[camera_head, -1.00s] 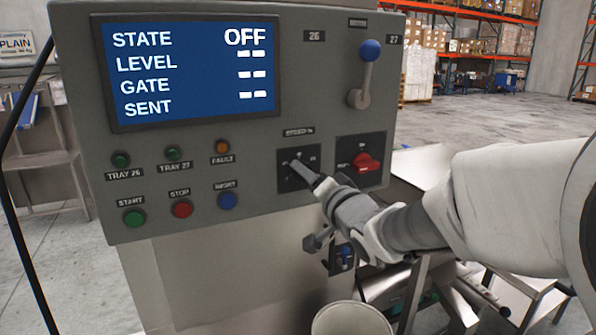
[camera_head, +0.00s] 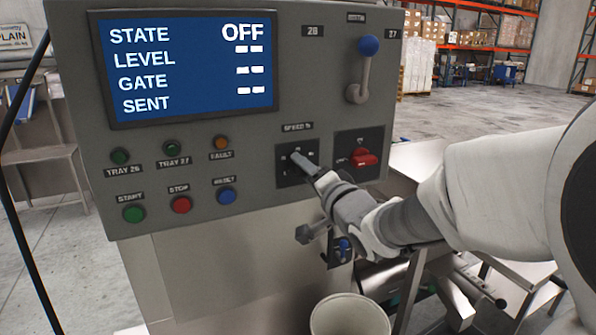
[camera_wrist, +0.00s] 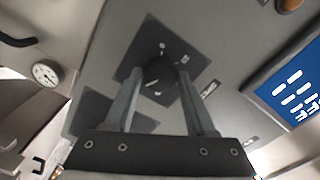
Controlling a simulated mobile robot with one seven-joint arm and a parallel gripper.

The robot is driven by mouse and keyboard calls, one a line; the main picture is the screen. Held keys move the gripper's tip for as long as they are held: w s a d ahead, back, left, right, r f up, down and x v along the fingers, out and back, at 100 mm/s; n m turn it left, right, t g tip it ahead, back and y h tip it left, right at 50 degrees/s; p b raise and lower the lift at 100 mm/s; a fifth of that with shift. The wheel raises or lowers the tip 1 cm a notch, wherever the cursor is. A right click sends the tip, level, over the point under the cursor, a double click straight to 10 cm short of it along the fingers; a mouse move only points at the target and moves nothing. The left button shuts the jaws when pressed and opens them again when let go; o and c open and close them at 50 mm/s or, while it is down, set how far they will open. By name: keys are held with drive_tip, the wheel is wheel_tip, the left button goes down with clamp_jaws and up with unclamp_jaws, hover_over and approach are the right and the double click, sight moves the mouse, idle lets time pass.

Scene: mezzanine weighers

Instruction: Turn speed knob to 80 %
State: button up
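The speed knob is a dark round knob (camera_wrist: 159,77) on a black square plate (camera_wrist: 180,50) in the wrist view. In the head view its plate (camera_head: 285,181) sits under the "SPEED %" label (camera_head: 297,127), and my gripper hides most of the knob. My gripper (camera_head: 303,161) points at the knob. In the wrist view its two fingers (camera_wrist: 158,85) stand apart, one on each side of the knob. I cannot tell whether they touch it. The scale numbers are too small to read.
A red rotary switch (camera_head: 364,158) sits just right of the speed knob. A blue-ball lever (camera_head: 368,46) is above. The screen (camera_head: 190,68) reads STATE OFF. Start (camera_head: 133,214), stop (camera_head: 181,205) and blue (camera_head: 225,196) buttons are to the left. A white bin (camera_head: 350,316) stands below.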

drive_tip(key=o, duration=0.3)
drive_tip(key=b+v, duration=0.5)
drive_tip(key=v, duration=1.2)
drive_tip(key=shift+s, duration=0.2)
